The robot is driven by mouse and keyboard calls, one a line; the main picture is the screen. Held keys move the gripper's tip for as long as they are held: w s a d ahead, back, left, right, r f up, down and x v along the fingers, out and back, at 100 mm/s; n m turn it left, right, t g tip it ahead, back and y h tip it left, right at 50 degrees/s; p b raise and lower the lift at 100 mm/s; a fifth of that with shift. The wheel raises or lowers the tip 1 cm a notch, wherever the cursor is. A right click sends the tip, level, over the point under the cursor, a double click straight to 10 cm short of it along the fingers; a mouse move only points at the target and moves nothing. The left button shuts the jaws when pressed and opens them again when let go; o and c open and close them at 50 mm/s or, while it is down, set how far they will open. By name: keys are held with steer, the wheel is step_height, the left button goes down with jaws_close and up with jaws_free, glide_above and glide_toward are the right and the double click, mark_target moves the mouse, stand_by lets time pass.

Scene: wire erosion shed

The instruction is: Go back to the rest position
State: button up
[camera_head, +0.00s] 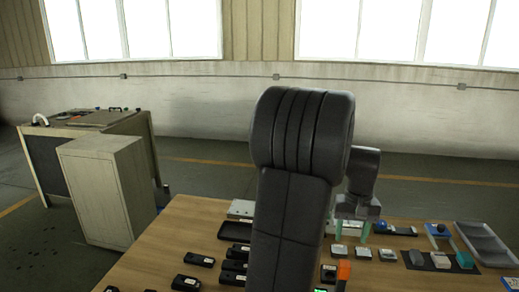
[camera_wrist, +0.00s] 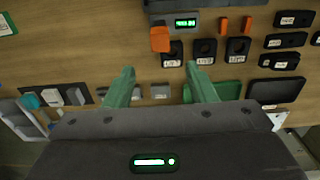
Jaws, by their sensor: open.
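My gripper (camera_head: 351,232) hangs over the far right part of the wooden table (camera_head: 190,222), pointing down. In the wrist view my gripper (camera_wrist: 160,68) shows two green fingers spread well apart. Nothing is held between them. The tabletop and small grey blocks (camera_wrist: 160,92) show beyond and between the fingers, apart from them as far as I can see. My dark arm stands upright in the middle of the head view and hides part of the table.
Black parts (camera_head: 199,259) lie left of my arm. An orange block (camera_head: 344,270) stands right of it. A grey tray (camera_head: 485,243) and a dark mat (camera_head: 415,260) lie at the right. A cabinet (camera_head: 105,190) stands beyond the table at left. Open floor lies behind the table.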

mark_target(345, 263)
step_height(345, 263, down, 14)
steer(key=shift+r+b, duration=0.15)
steer(key=shift+b, duration=0.35)
steer(key=shift+r, duration=0.1)
